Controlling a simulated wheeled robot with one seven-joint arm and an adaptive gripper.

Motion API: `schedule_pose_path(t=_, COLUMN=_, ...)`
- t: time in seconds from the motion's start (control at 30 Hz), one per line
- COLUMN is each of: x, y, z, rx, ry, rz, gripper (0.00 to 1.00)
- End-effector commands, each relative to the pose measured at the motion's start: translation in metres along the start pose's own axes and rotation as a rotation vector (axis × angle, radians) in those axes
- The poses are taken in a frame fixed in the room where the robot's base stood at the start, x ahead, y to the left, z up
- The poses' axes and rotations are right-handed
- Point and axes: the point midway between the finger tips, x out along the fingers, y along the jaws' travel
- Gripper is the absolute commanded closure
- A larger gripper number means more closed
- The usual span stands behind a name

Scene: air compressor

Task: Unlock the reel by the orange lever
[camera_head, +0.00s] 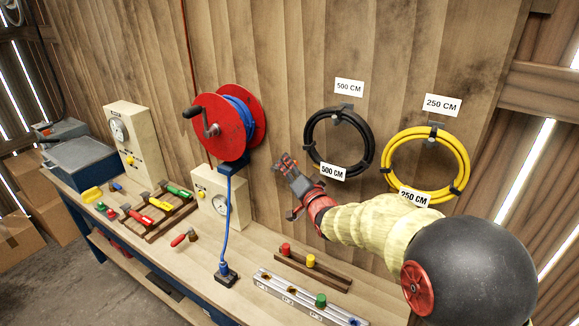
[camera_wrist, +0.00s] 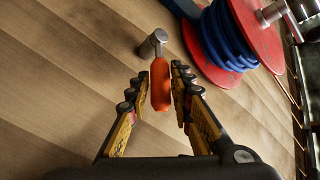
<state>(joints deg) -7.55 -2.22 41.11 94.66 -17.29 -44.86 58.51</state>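The reel (camera_head: 217,124) has red flanges with blue hose wound between them and hangs on the wooden wall. In the wrist view part of the reel (camera_wrist: 222,42) shows at the upper right. The orange lever (camera_wrist: 160,85) points down from a grey metal pivot (camera_wrist: 155,41) beside the reel in that view. My gripper (camera_wrist: 161,78) is open, with its fingers on either side of the lever and a narrow gap showing at each side. In the head view my gripper (camera_head: 287,163) is right of the reel, and the lever cannot be made out there.
A black coiled hose (camera_head: 310,142) and a yellow coiled hose (camera_head: 388,167) hang on the wall right of my gripper. The workbench (camera_head: 165,262) below holds tools, a gauge box (camera_head: 222,203) and a rail with coloured knobs. Blue hose runs down from the reel.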

Motion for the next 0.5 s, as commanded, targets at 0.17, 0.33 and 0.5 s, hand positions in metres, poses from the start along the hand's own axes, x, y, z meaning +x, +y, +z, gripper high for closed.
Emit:
schedule_pose_path(t=0.17, x=-0.0001, y=0.0001, z=0.0000, rx=0.000, ry=0.000, rz=0.000, gripper=0.90)
schedule_pose_path(t=0.33, x=-0.0001, y=0.0002, z=0.0000, rx=0.000, ry=0.000, rz=0.000, gripper=1.00)
schedule_pose_path(t=0.5, x=-0.0002, y=0.0004, z=0.0001, rx=0.000, ry=0.000, rz=0.001, gripper=1.00)
